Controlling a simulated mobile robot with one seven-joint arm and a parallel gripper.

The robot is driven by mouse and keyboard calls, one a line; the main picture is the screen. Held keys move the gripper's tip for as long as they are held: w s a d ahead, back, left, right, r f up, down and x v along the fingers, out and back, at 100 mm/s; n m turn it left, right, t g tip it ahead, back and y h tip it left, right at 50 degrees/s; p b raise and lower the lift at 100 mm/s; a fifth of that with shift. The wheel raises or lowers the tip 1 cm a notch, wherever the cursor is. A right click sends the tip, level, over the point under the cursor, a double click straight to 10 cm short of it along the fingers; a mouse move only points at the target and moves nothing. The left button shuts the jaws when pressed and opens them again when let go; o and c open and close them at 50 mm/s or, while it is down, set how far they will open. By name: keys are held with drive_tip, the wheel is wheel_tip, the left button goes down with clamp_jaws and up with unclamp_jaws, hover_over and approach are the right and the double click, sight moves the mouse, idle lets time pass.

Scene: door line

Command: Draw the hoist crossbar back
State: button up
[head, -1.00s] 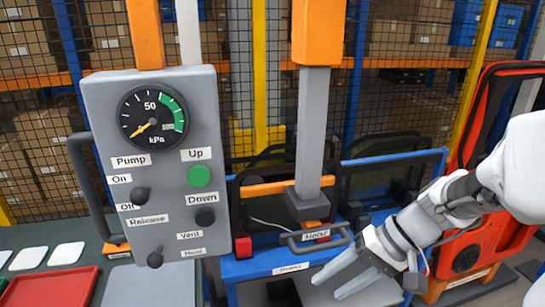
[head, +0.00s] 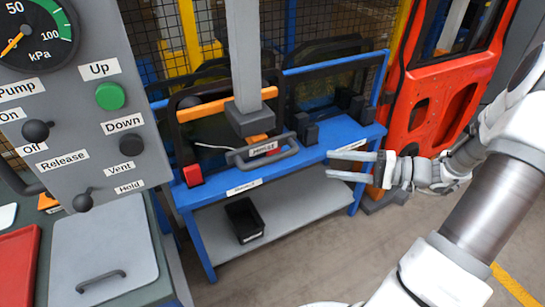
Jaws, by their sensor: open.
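The hoist crossbar (head: 263,157) is a dark grey looped bar with a label reading Hoist. It sits at the foot of the grey hoist column (head: 243,55), above the blue bench's front edge. My gripper (head: 330,165) is to the right of the crossbar, apart from it, by the right end of the bench. Its two pale fingers point left and are spread, with nothing between them.
The grey control box (head: 105,130) with gauge and knobs stands at left. The blue bench (head: 215,193) holds dark framed glass panes and has a lower shelf with a black bin (head: 244,220). A red door (head: 440,90) stands at right. The floor in front is clear.

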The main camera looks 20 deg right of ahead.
sight(278, 159)
drive_tip(key=p+x, duration=0.1)
drive_tip(key=x, duration=1.5)
drive_tip(key=shift+w+a+f+p, duration=0.1)
drive_tip(key=shift+a+p, duration=0.1)
drive_tip(key=shift+p, duration=0.15)
clamp_jaws()
idle(0.5)
